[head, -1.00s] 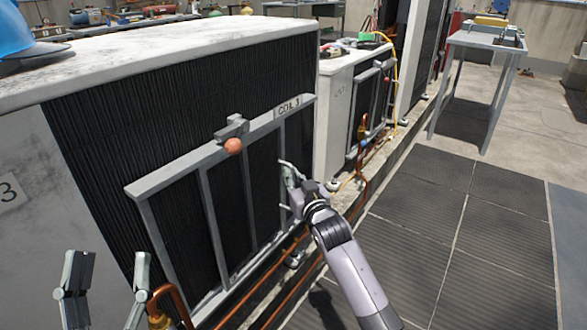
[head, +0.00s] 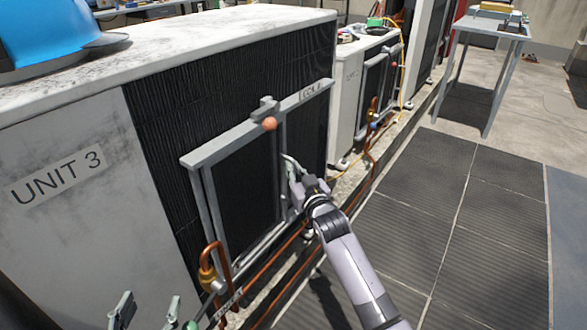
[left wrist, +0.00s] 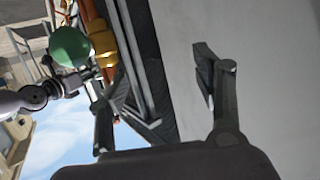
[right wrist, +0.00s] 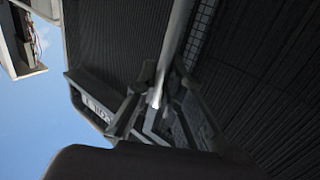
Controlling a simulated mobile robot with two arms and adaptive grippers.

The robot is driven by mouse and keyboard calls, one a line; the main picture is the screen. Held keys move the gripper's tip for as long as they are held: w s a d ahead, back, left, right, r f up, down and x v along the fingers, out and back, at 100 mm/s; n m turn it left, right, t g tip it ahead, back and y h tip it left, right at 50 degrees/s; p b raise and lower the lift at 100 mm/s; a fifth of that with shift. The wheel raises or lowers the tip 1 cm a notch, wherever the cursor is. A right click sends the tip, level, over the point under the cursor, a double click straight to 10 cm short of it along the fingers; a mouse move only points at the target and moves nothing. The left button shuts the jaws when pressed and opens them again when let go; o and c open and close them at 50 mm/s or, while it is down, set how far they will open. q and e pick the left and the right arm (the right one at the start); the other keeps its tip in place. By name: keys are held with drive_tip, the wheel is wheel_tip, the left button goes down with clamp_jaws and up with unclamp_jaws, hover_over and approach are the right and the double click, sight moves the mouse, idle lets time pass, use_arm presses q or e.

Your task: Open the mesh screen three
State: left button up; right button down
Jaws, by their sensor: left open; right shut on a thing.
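The mesh screen three (head: 245,185) is a dark panel in a grey frame on the side of unit 3. It hangs below a grey rail (head: 235,133) labelled COIL, near the rail's left end. A grey latch with an orange ball knob (head: 269,124) sits on the rail. My right gripper (head: 291,172) is shut on the screen's right edge bar; the right wrist view shows the pale bar (right wrist: 174,45) between the fingers (right wrist: 150,105). My left gripper (head: 147,303) is open and empty at the lower left, beside the unit's pale end wall (left wrist: 250,40).
Copper pipes (head: 275,262) run below the screen. A valve with a green ball (left wrist: 71,46) is close to my left gripper. A blue hard hat (head: 55,35) lies on the unit's top. Dark floor mats (head: 400,240) and a metal table (head: 490,28) are to the right.

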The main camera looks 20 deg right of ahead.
drive_tip(key=c, duration=1.7)
unclamp_jaws()
drive_tip(key=shift+s, duration=0.1)
drive_tip(key=s, duration=1.1)
drive_tip(key=shift+s+d, duration=0.4)
drive_tip(key=shift+d, duration=0.05)
